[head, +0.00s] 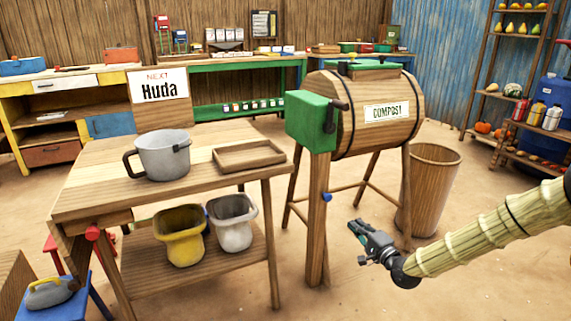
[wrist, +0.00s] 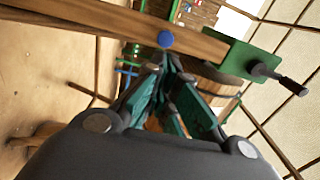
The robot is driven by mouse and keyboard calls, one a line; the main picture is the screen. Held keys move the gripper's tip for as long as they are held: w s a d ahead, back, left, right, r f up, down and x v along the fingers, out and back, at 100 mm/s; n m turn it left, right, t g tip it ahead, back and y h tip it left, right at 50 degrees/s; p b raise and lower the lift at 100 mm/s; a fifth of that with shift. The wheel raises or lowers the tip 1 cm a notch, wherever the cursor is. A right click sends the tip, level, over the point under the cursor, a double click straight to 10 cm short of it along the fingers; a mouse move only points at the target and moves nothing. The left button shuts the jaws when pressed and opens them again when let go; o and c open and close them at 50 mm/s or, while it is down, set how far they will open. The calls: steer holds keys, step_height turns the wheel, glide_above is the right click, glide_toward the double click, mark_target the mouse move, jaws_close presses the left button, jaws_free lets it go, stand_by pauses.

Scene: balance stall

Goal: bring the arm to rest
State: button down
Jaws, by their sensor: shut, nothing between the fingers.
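My gripper (head: 354,229) shows in the head view at the end of my arm, which reaches in from the right edge. It is in the air in front of the compost drum's stand, to the right of the wooden table (head: 92,199). In the wrist view its green fingers (wrist: 168,75) are close together at the tips and hold nothing. A wooden post (wrist: 110,18) with a blue knob (wrist: 166,39) lies just beyond the fingertips in the wrist view. I cannot tell the exact gap.
The compost drum (head: 352,98) has a green box with a crank (head: 335,115). A wooden bin (head: 428,190) stands behind my arm. The table carries a grey pot (head: 160,158) and an empty tray (head: 248,157); yellow (head: 180,238) and white (head: 232,226) buckets sit below. Floor at front right is clear.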

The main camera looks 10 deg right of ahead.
steer(key=s+a+f+n+g, duration=0.3)
steer(key=s+a+f+g, duration=0.1)
steer(key=s+a+f, duration=0.55)
steer(key=s+a+f+n+g, duration=0.4)
steer(key=s+a+f+g, duration=0.15)
steer(key=s+f, duration=0.6)
steer(key=s+f+n+g+h, duration=0.2)
steer(key=s+f+g, duration=0.1)
steer(key=s, duration=0.7)
steer(key=s+f+n+g+h, duration=0.1)
steer(key=s+f+n+g, duration=0.15)
steer(key=s, duration=0.85)
steer(key=s+f+n+g+h, duration=0.2)
steer(key=s+f+n, duration=0.1)
steer(key=s, duration=0.7)
step_height(320, 180, up, 35)
steer(key=d+p, duration=0.1)
steer(key=p, duration=3.3)
steer(key=shift+s+f+g, duration=0.2)
steer(key=shift+s+g, duration=0.1)
steer(key=shift+s, duration=0.15)
